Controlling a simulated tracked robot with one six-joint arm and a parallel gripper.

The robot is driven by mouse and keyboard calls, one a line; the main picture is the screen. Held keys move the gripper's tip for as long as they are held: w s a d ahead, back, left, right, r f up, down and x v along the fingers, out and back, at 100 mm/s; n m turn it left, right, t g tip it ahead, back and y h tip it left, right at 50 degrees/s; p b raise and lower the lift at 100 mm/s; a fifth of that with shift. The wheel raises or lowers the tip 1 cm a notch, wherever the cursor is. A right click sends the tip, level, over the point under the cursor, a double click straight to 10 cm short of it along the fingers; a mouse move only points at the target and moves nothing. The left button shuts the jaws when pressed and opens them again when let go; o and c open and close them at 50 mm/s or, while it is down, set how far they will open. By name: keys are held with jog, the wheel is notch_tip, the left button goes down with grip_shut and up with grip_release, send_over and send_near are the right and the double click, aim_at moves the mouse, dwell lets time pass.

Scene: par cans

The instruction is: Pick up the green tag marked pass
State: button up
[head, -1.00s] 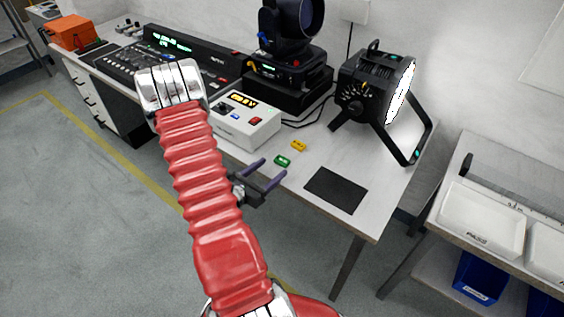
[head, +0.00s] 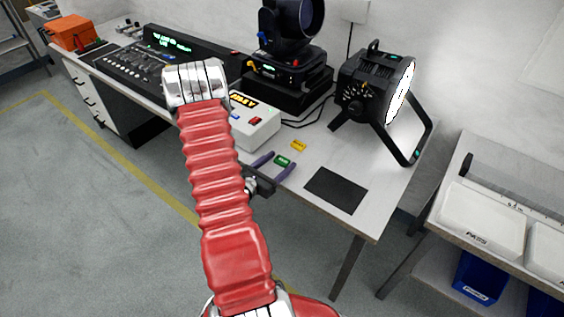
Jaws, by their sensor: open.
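The green tag (head: 282,161) lies on the white table near its front edge, small, with markings too small to read. My gripper (head: 275,165) is open, and its two purple-grey fingers show on either side of the green tag in the head view. I cannot tell how high the fingertips are above the table. A yellow tag (head: 298,146) lies just behind the green one, apart from it.
A white box with a display (head: 254,122) stands left of the tags. A black mat (head: 336,190) lies to the right. A par can (head: 370,85) stands behind on its bracket. A side bench (head: 447,215) with white trays is at the far right.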

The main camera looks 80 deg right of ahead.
jog(key=shift+c, duration=0.3)
jog(key=c, duration=1.1)
jog(key=shift+r, duration=0.1)
jog(key=shift+r, duration=4.95)
